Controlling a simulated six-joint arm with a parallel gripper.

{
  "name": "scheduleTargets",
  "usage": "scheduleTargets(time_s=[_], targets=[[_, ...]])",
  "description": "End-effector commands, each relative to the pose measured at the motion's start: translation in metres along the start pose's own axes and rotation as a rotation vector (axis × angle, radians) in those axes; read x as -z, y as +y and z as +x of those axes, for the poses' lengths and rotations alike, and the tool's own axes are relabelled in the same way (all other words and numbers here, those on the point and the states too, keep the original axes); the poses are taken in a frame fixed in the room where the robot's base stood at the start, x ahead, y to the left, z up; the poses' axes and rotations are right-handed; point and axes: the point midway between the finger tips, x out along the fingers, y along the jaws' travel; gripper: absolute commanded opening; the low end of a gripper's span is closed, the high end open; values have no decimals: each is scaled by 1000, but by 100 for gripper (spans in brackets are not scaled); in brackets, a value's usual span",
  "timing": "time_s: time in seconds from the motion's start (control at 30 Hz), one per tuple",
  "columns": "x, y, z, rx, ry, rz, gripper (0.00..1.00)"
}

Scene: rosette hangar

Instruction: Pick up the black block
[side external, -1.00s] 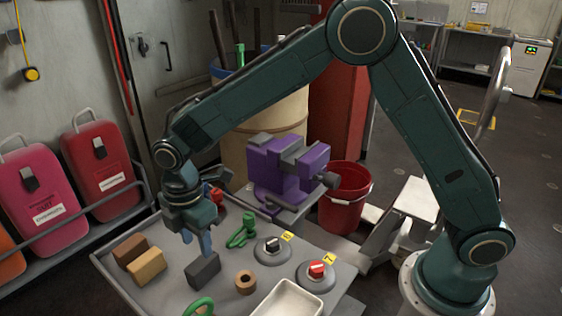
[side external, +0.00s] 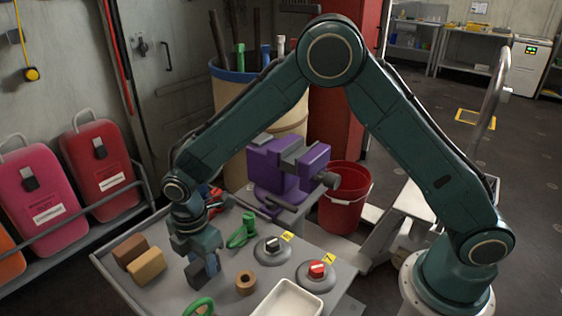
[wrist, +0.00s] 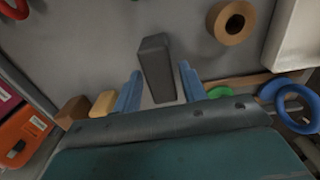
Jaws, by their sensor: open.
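The black block (wrist: 157,68) is a dark grey-black bar lying on the grey tray table. In the wrist view it extends into the gap between my two blue fingers, with a gap on each side. My gripper (wrist: 160,88) is open, with one finger to the left and one to the right of the block. In the side view my gripper (side external: 204,268) is low over the table at the block (side external: 196,273), hiding much of it.
Brown (side external: 130,250) and tan (side external: 147,267) blocks lie left of my gripper. A tan ring (side external: 245,283), a green ring (side external: 199,307) and a white tray (side external: 287,303) are nearby. Two round switch bases (side external: 272,251) (side external: 316,277) and a purple vise (side external: 290,170) stand right and behind.

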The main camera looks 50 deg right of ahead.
Motion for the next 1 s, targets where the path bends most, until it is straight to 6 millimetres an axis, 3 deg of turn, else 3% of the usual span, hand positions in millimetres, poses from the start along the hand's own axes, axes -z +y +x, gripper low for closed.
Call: scheduleTargets(time_s=[0.07,0.3,1.0], targets=[[0,0,0,0,0,0,42],[0,0,0,0,0,0,1],[0,0,-19,-2,1,0,1]])
